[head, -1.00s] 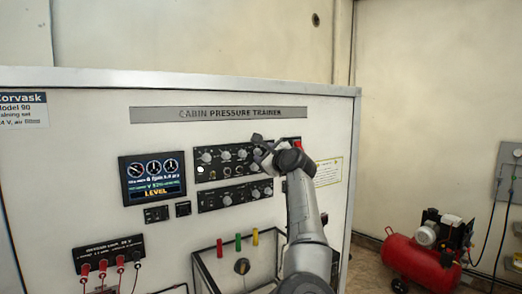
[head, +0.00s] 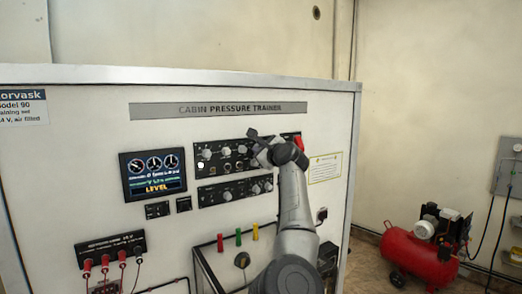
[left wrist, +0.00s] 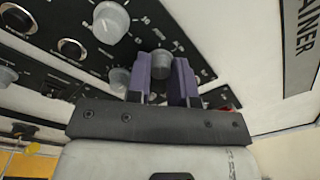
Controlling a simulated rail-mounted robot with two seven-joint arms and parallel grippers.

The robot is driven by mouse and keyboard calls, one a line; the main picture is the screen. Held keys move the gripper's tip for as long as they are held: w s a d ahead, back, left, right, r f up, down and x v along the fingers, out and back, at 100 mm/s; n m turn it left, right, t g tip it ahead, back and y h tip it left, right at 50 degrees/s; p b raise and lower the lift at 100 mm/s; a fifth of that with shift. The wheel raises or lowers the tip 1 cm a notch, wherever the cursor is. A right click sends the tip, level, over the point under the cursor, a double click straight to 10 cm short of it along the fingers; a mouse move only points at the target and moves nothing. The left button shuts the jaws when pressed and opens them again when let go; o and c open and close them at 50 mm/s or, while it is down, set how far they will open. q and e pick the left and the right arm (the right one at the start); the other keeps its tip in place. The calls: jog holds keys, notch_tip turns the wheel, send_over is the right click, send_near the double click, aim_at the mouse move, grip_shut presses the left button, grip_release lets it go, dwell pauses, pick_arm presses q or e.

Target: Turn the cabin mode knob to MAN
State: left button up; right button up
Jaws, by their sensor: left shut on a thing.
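The upper black control panel (head: 198,149) carries a row of grey knobs. In the left wrist view, one grey knob (left wrist: 161,64) at the panel's edge sits between the two purple fingers of my left gripper (left wrist: 163,80). The gripper is shut on that knob. The labels around it are too small to read, so its pointer setting cannot be told. In the head view, my left gripper (head: 257,141) is at the right end of the upper panel and hides the knob there. My right gripper is not in view.
A display (head: 152,176) reading LEVEL is left of the panels. A lower black panel (head: 210,195) sits below, with red, green and yellow handles (head: 238,237) under it. A red switch (head: 298,142) is close right of the gripper. A red compressor (head: 420,258) stands far right.

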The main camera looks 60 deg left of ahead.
pick_arm(q)
grip_shut()
jog(key=shift+m, duration=0.3)
jog(key=m+g+p, duration=0.1)
jog(key=m+p, duration=0.4)
jog(key=m, duration=1.3)
jog(key=shift+w+r+m, duration=0.1)
jog(key=shift+m, duration=0.2)
dwell(0.4)
jog(key=o, duration=0.6)
grip_release()
